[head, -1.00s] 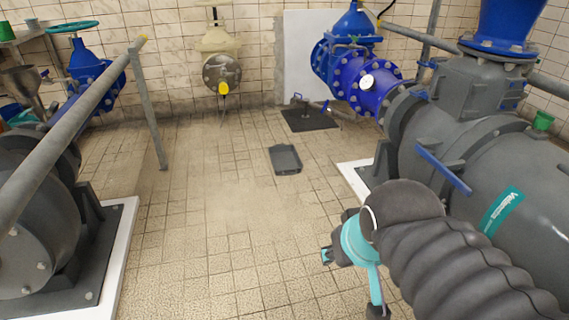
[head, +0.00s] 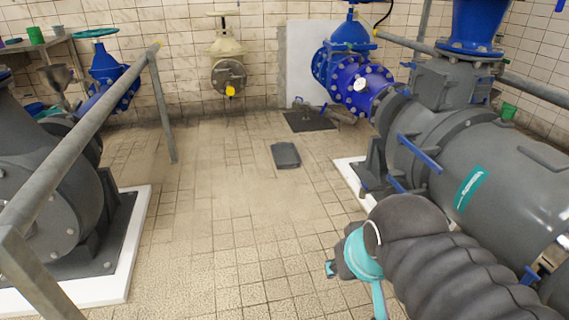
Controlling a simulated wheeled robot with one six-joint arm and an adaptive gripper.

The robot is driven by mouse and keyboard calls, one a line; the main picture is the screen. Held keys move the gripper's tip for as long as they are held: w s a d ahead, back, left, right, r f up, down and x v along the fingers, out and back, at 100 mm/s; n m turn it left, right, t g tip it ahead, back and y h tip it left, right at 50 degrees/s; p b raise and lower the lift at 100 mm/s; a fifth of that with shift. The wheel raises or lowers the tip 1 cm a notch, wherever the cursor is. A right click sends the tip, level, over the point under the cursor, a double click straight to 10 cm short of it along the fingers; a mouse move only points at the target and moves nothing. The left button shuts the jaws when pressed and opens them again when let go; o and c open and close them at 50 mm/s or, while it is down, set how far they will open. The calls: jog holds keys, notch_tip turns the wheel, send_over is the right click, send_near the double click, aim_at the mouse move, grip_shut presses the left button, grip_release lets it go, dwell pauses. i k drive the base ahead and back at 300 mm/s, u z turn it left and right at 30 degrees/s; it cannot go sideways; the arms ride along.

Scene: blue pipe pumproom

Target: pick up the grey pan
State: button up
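The grey pan (head: 286,155) is a dark, shallow, rectangular tray lying flat on the tiled floor, a little right of the middle in the head view. My gripper (head: 331,268) shows only in part at the end of my arm, low and right of the middle. It is well nearer to me than the pan and apart from it. Its fingers are too small and too covered to tell open from shut.
A large grey pump (head: 500,190) on a white plinth stands at the right. Another pump (head: 60,200) and a grey railing (head: 90,110) stand at the left. A dark floor plate (head: 309,121) lies behind the pan. The tiled floor between is clear.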

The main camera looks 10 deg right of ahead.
aim_at(286, 155)
jog(key=u, duration=0.7)
jog(key=i, duration=1.4)
jog(key=u, duration=0.3)
jog(key=i, duration=1.5)
jog(key=z, duration=1.4)
jog(key=i, duration=0.85)
jog(key=z, duration=0.65)
